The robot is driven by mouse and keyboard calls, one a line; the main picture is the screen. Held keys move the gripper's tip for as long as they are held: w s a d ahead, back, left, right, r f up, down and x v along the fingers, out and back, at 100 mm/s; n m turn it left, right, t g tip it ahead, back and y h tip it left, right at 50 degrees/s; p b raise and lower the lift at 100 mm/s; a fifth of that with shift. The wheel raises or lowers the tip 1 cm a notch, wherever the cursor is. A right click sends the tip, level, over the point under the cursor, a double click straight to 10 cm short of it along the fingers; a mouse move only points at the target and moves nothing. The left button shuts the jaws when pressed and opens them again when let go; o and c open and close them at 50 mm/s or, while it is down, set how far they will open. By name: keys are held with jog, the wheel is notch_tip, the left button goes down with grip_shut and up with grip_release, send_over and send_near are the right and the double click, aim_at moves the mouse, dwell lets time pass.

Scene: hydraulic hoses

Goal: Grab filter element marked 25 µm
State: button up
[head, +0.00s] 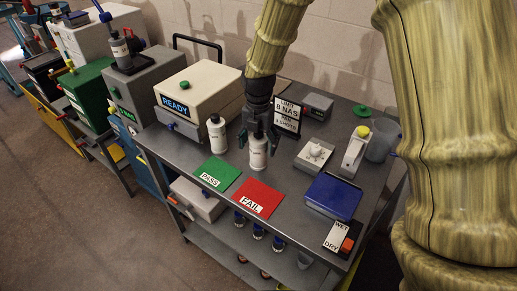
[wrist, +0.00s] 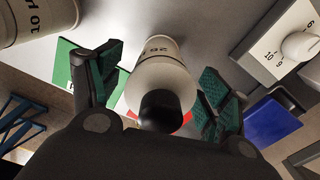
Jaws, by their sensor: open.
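A white cylinder with a dark cap (wrist: 158,82) stands upright between the fingers of my gripper in the wrist view; its label appears to read 25, with the rest too small to tell. In the head view this white cylinder (head: 258,155) stands on the grey bench just behind the red FAIL card. My gripper (head: 258,133) is open and comes down around its top, with gaps at both fingers in the wrist view (wrist: 157,90). A second white cylinder (head: 217,134) stands to the left; in the wrist view (wrist: 40,18) its label starts with 10.
The green PASS card (head: 217,173) and red FAIL card (head: 256,198) lie flat in front. A READY box (head: 200,88), a sign (head: 287,115), a dial box (head: 314,155) and a blue case (head: 333,195) surround the area on the bench.

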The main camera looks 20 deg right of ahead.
jog(key=c, duration=1.2)
